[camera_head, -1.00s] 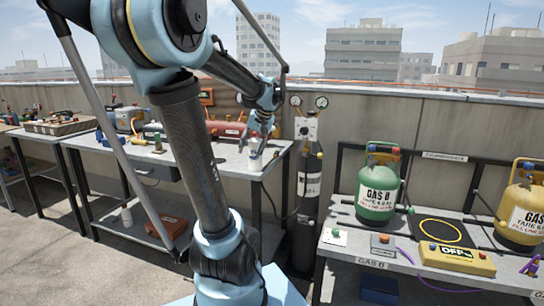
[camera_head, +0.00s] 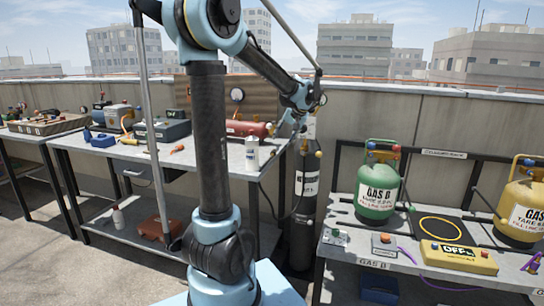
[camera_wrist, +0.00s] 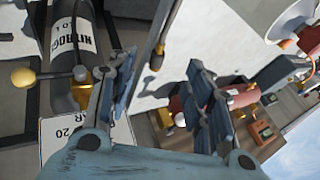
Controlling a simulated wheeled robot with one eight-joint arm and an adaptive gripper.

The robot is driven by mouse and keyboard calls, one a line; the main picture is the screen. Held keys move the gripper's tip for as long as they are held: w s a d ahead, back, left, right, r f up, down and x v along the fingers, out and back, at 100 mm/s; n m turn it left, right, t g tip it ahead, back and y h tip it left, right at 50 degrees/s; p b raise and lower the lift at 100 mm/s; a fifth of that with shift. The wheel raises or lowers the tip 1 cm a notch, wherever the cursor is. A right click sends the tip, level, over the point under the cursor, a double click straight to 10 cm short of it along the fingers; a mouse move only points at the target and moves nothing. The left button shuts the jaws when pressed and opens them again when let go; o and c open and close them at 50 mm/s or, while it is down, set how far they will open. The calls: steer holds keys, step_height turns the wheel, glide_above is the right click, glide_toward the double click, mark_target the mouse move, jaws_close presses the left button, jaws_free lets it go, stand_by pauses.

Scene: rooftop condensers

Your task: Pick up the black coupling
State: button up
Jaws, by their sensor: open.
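My gripper (camera_head: 297,118) is raised at the right end of the left workbench, in front of the dark nitrogen cylinder's top. In the wrist view, its two blue-grey fingers (camera_wrist: 165,95) stand apart with nothing between them. I cannot pick out the black coupling for sure. A small dark round piece (camera_wrist: 157,62) shows beyond the fingers in the wrist view, but I cannot tell what it is. The nitrogen cylinder (camera_head: 304,205) stands upright between the benches, and its labelled body (camera_wrist: 72,40) is left of the fingers in the wrist view.
The left workbench (camera_head: 215,165) holds a white bottle (camera_head: 251,154), a red tank (camera_head: 246,128) and several tools. The right bench carries a green gas bottle (camera_head: 378,186), a yellow one (camera_head: 522,208) and a yellow box (camera_head: 457,257). My arm hides part of the left workbench.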

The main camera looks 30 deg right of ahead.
glide_toward(273, 154)
step_height(273, 154, down, 3)
steer(key=shift+w+a+r+x, duration=0.1)
steer(key=shift+w+x, duration=0.05)
steer(key=shift+x, duration=0.9)
steer(key=shift+w+a+r+x, duration=0.1)
steer(key=shift+w+r+x, duration=0.1)
steer(key=shift+x, duration=0.8)
steer(key=shift+w+a+r+x, duration=0.1)
steer(key=shift+w+x, duration=0.05)
steer(key=shift+x, duration=0.9)
steer(key=shift+d, duration=0.1)
jaws_close()
